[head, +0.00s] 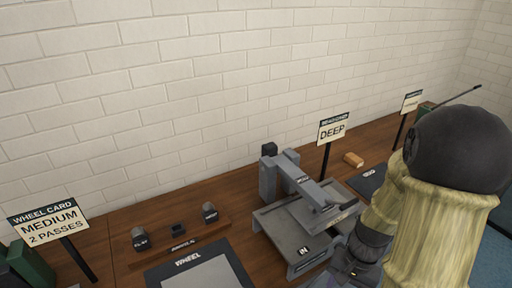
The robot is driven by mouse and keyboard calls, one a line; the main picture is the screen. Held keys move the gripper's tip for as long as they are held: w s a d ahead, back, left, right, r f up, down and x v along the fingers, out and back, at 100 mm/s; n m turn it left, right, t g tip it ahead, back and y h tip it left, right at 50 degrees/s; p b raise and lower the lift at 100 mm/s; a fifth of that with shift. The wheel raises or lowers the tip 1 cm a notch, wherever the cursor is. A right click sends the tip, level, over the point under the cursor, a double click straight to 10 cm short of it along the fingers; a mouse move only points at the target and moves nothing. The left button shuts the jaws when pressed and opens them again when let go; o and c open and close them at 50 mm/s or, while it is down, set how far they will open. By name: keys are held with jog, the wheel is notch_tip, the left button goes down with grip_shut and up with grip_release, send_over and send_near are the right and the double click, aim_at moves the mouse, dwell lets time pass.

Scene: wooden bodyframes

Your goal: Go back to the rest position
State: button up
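My arm fills the right side of the head view, with a pale wooden link and a big dark round joint. Its dark lower end, by my gripper (358,262), is low in the picture, in front of the right side of a grey machine (285,222). The fingertips cannot be made out, so I cannot tell whether the gripper is open or shut, or whether it holds anything.
A wooden bench (120,235) runs along a white brick wall. It bears a dark pad marked WHEEL (165,275), a rack with small dark blocks (178,230), a DEEP sign (333,128), a MEDIUM 2 PASSES card (48,222) and a small tan block (353,159).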

jog(key=w+a+r+n+t+h+p, duration=0.1)
jog(key=w+a+r+n+t+h, duration=0.1)
jog(key=a+r+n, duration=0.4)
notch_tip(320, 180, up, 4)
jog(key=w+n+t, duration=0.1)
jog(key=t, duration=0.1)
jog(key=shift+w+f+t, duration=0.15)
jog(key=shift+f+t, duration=0.1)
jog(key=shift+t, duration=0.05)
jog(key=shift+a, duration=0.1)
